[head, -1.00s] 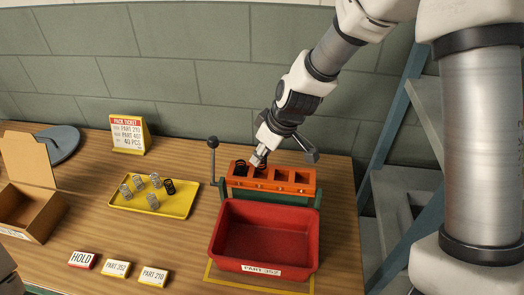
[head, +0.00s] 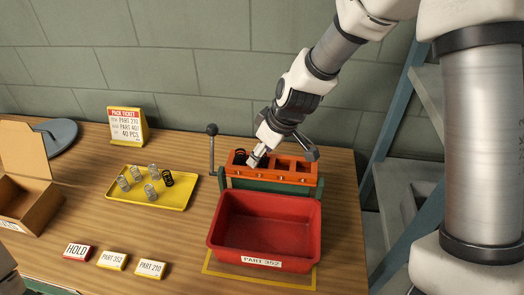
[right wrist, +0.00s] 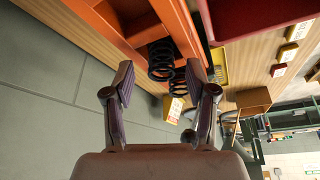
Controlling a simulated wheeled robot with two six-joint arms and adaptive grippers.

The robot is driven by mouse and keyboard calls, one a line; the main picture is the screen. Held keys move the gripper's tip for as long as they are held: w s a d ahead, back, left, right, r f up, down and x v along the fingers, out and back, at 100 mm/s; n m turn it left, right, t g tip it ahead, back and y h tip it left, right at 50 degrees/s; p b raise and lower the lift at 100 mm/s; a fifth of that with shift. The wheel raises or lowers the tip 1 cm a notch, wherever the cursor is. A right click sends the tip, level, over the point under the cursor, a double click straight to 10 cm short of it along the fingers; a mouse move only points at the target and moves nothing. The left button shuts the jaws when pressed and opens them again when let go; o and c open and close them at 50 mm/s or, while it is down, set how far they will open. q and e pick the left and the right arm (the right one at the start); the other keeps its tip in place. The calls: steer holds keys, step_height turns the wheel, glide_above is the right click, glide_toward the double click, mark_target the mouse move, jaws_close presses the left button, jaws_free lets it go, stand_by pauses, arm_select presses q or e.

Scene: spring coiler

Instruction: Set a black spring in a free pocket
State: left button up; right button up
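The orange block (head: 308,178) has a row of pockets along its top. A black spring (head: 240,157) stands in its leftmost pocket. My right gripper (head: 257,158) is over the pocket beside it and hides most of that pocket. In the right wrist view my right gripper (right wrist: 160,82) is open, with its fingers apart. The pockets to the right look empty. One more black spring (head: 167,178) stands on the yellow tray (head: 178,203). My left gripper is out of view.
Several grey springs (head: 152,192) share the tray. A red bin (head: 262,250) stands in front of the block, and a lever with a black knob (head: 211,130) rises at its left. A cardboard box (head: 45,205), a pick ticket (head: 127,126) and small label blocks (head: 112,260) stand on the table.

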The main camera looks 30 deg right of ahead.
steer(key=w+p+v, duration=0.1)
steer(key=p+v, duration=0.3)
steer(key=v, duration=1.1)
steer(key=shift+a+r, duration=0.25)
steer(key=shift+r, duration=0.25)
